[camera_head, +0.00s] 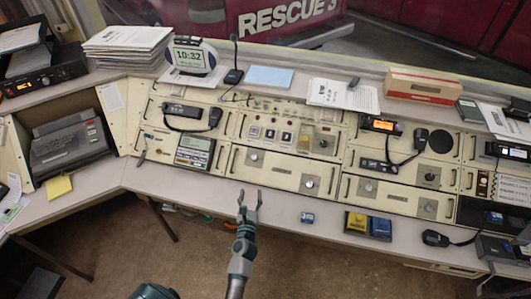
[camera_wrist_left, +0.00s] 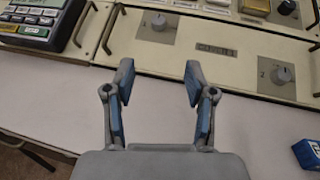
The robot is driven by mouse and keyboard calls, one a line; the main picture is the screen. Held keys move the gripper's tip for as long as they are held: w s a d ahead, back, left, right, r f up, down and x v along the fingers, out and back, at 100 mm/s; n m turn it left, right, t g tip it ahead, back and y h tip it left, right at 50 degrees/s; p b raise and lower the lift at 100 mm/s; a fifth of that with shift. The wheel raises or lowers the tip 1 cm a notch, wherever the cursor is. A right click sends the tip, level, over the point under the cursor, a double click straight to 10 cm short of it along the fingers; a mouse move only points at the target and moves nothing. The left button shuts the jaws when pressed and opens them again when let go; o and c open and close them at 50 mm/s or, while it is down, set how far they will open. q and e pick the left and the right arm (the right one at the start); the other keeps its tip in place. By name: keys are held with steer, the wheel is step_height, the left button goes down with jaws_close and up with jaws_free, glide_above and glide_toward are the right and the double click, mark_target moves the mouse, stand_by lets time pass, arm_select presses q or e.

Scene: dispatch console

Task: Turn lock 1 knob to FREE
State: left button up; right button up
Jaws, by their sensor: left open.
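A cream drawer panel with two round grey knobs fronts the console. The left knob, apparently lock 1 (camera_head: 253,156), also shows in the left wrist view (camera_wrist_left: 158,22) on a grey plate near the top. The right knob (camera_head: 309,183), marked 2, shows at the right of the left wrist view (camera_wrist_left: 283,74). The knobs' FREE marks are too small to read. My right gripper is out of view.
A blue box (camera_head: 307,218) lies on the desk to the right of my gripper. Yellow and blue boxes (camera_head: 368,225) sit in a tray farther right. A card terminal (camera_head: 194,152) stands left of the left knob. The desk strip before the panel is otherwise clear.

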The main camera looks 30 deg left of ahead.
arm_select(q)
steer(key=shift+w+r, duration=0.15)
steer(key=shift+w, duration=0.25)
glide_toward(254, 159)
steer(key=b+x, duration=0.2)
steer(key=x, duration=0.6)
steer(key=shift+s+a, duration=0.1)
steer(key=shift+w, duration=0.5)
steer(key=shift+d+r, duration=0.15)
steer(key=shift+d, duration=0.1)
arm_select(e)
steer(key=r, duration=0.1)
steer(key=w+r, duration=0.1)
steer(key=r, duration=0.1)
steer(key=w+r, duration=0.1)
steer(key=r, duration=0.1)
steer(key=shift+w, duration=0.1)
arm_select(q)
steer(key=shift+a, duration=0.1)
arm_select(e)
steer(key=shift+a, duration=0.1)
arm_select(q)
steer(key=shift+a, duration=0.3)
steer(key=c, duration=0.7)
jaws_close()
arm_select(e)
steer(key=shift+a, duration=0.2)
